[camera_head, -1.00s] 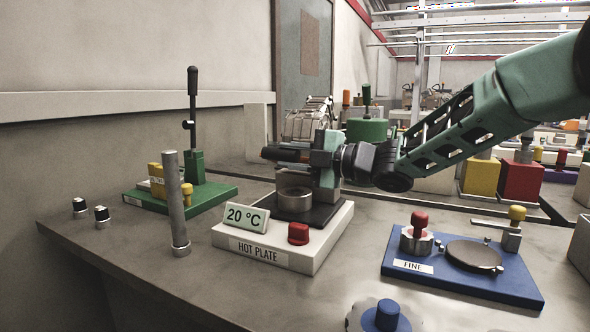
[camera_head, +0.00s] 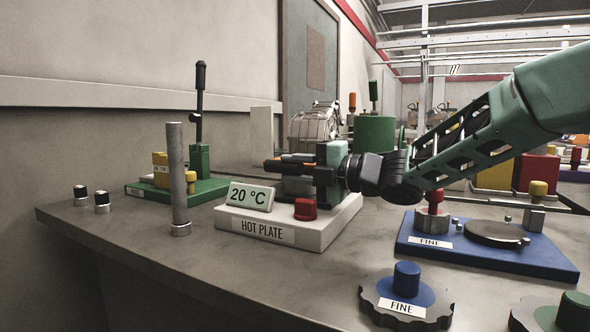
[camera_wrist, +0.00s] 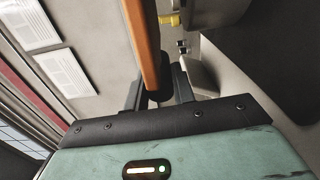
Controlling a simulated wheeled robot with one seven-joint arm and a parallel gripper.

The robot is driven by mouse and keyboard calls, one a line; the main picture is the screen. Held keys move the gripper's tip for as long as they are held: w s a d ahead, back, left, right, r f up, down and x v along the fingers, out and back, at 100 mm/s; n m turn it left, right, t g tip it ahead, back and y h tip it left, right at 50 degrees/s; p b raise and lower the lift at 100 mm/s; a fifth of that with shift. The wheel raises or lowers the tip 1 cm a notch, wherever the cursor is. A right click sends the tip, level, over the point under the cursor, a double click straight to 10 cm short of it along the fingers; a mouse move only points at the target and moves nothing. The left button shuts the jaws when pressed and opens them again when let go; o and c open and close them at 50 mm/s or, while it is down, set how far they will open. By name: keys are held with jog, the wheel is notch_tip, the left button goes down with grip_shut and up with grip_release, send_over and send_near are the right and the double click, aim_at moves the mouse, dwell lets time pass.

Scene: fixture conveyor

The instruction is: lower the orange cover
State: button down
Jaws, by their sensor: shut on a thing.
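The orange cover shows in the wrist view as a long orange band (camera_wrist: 143,40), seen almost edge-on, running up from between my fingers. A dark round part (camera_wrist: 160,84) sits at its lower end, between the fingers. My gripper (camera_wrist: 158,90) is shut on this piece. In the head view my gripper (camera_head: 298,170) points left, low over the back of the white hot plate (camera_head: 325,224). The gripper hides most of the hot plate's top.
A grey post (camera_head: 178,190) stands left of the hot plate. A green base with an upright lever (camera_head: 199,120) is behind it. A blue "FINE" plate (camera_head: 480,255) lies right, and a blue-topped knob (camera_head: 405,300) in front. Bare bench lies front left.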

jog(key=shift+f, duration=0.3)
jog(key=c, duration=1.2)
grip_release()
jog(key=shift+o, duration=0.2)
jog(key=shift+r, duration=0.1)
notch_tip(320, 180, up, 10)
jog(key=p, duration=0.3)
jog(key=shift+p, duration=0.3)
jog(key=b+v, duration=0.3)
jog(key=v, duration=1.7)
